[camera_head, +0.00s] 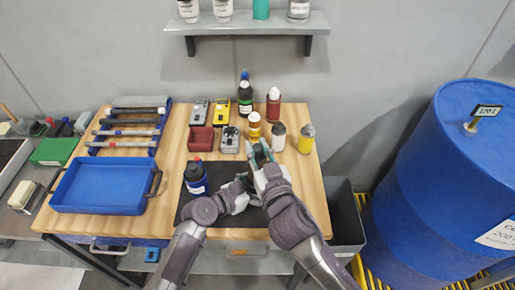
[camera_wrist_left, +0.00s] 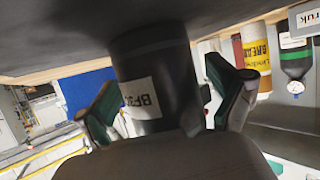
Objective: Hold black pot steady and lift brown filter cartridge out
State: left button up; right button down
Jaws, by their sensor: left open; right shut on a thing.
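The black pot (camera_wrist_left: 155,75) stands on the black mat (camera_wrist_left: 60,40) in the left wrist view, which shows it upside down. It has a white label, and its upper end is hidden by my own wrist. My left gripper (camera_wrist_left: 165,105) is open, with a finger on either side of the pot. It also shows in the head view (camera_head: 244,187). My right gripper (camera_head: 261,152) is shut at the right of the mat on a dark thing, apparently the brown filter cartridge. The fingers hide most of it, so its colour and whether it is still inside the pot cannot be told.
Several bottles, including a yellow one (camera_head: 305,138) and a white one (camera_head: 278,137), stand close behind my right gripper. A dark blue bottle (camera_head: 196,184) is left of my left gripper. A blue tray (camera_head: 100,187) lies at the left; a blue drum (camera_head: 440,180) stands right.

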pick_arm(q)
jog(key=v, duration=1.2)
jog(key=shift+a, duration=0.1)
